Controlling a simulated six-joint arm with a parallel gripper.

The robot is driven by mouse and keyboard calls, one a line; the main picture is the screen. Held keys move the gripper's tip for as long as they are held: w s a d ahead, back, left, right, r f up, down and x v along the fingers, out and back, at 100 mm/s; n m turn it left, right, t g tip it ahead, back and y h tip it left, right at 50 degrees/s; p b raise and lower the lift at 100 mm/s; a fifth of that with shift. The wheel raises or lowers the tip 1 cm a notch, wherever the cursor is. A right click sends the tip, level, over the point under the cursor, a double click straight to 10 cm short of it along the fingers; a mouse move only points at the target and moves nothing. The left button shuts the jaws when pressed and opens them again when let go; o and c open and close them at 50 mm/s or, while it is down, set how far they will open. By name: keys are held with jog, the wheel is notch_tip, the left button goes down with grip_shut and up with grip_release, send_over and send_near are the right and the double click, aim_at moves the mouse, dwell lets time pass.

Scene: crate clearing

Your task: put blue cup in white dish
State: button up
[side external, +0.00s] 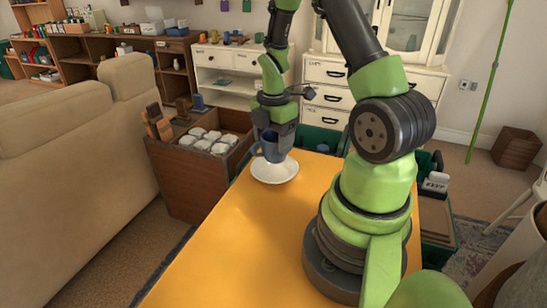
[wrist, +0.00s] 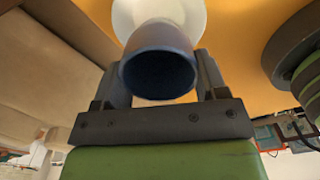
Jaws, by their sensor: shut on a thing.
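The blue cup (side external: 270,150) is held in my gripper (side external: 273,145), just above the white dish in the side external view. In the wrist view the blue cup (wrist: 158,62) sits between the two fingers of my gripper (wrist: 160,75), with its dark open mouth facing the camera. The white dish (side external: 274,174) is near the far left corner of the orange table top. It also shows past the cup in the wrist view (wrist: 190,14). I cannot tell whether the cup's base touches the dish.
The orange table (side external: 235,235) is otherwise clear left of my base. A brown wooden crate (side external: 185,180) with several white packets (side external: 210,140) stands against the table's left edge. A green crate (side external: 322,137) is beyond the far edge. A beige sofa (side external: 75,150) is at left.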

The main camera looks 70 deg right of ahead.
aim_at(273, 155)
jog(key=shift+f, duration=2.3)
jog(key=shift+f, duration=0.15)
jog(key=o, duration=1)
jog(key=shift+c, duration=0.2)
